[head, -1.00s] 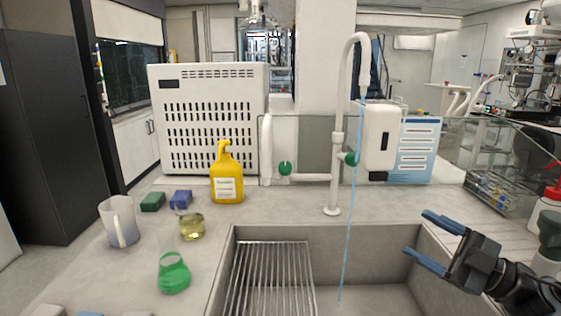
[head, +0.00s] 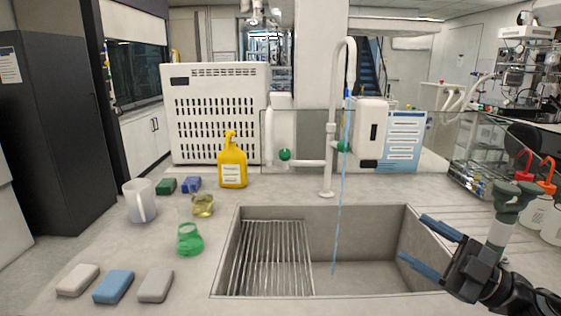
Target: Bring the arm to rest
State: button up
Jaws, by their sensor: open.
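My gripper (head: 412,238) is at the right of the head view, over the right end of the sink (head: 378,222). Its two blue fingers are spread apart and point left, with nothing between them. The black wrist and arm behind it run out of the picture at the lower right. The fingers look apart from the faucet (head: 331,140); their exact height over the sink rim cannot be told.
A blue stream (head: 341,190) runs from the faucet into the sink.

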jog(key=s+a+f+m+t+h, duration=0.35)
jog(key=s+m+t, duration=0.2)
jog(key=s, duration=0.35)
jog(key=s+a+f+m+t+h, duration=0.2)
jog(key=s+a+m+t+h, duration=0.25)
jog(key=s+m, duration=0.3)
jog(key=s+d+f+m+g+h, duration=0.1)
jog(key=s+d+m+g+h, duration=0.1)
jog(key=s, duration=1.2)
jog(key=s+d+f+m+g+h, duration=0.1)
jog(key=s+m+g+h, duration=0.4)
jog(key=s, duration=1)
jog(key=f+h, duration=0.1)
jog(key=h, duration=0.1)
jog(key=shift+d+f+g+h, duration=0.25)
jog(key=shift+d+g+h, duration=0.05)
jog(key=shift+d, duration=0.05)
